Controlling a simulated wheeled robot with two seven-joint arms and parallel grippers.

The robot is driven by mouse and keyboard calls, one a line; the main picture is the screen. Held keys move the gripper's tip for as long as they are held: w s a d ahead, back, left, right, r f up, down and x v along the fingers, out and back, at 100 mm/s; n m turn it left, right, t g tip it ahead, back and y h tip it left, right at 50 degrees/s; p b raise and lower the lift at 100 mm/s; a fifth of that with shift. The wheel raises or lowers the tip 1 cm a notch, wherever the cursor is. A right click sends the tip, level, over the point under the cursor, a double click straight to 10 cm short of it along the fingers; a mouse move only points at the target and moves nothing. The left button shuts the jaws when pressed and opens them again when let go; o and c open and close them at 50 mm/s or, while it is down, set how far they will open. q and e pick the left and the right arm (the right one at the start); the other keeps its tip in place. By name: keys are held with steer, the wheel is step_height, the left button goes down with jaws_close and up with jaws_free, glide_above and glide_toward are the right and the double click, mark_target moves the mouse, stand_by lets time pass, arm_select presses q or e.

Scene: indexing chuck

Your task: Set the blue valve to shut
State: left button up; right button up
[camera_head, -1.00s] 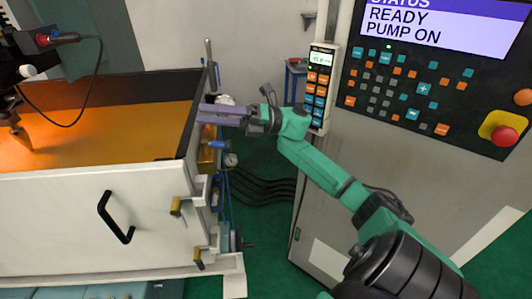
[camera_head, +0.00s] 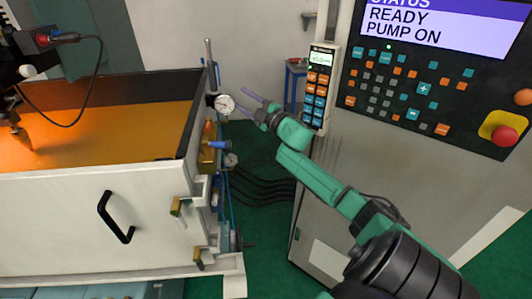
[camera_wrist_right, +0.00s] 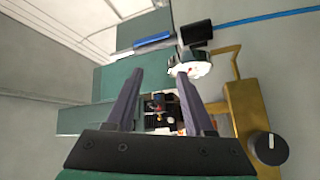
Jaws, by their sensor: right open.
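The blue valve's handle (camera_head: 219,144) sticks out to the right from a brass body (camera_head: 207,156) on the side of the white tank, in the head view. I cannot tell its setting. My right gripper (camera_head: 243,101) is open and empty, above and to the right of the handle and apart from it. Its purple fingertips point left toward a round white gauge (camera_head: 224,104). In the right wrist view the open fingers (camera_wrist_right: 160,73) have nothing between them. A blue bar (camera_wrist_right: 152,40) lies beyond them; I cannot tell whether it is the valve handle. My left gripper is out of view.
The tank (camera_head: 60,215) stands left. A control cabinet (camera_head: 345,190) with a keypad (camera_head: 318,90) stands right, leaving a narrow gap over green floor.

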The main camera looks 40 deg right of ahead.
steer(key=s+d+f+m+g+h, duration=0.1)
steer(key=d+f+m+g+h, duration=0.1)
steer(key=f, duration=0.9)
steer(key=s+d+f+m+g+h, duration=0.2)
steer(key=f+m, duration=0.4)
steer(key=f, duration=0.5)
steer(key=shift+s+d+f+g+h, duration=0.25)
steer(key=shift+d+g+h, duration=0.35)
steer(key=shift+d+g, duration=0.4)
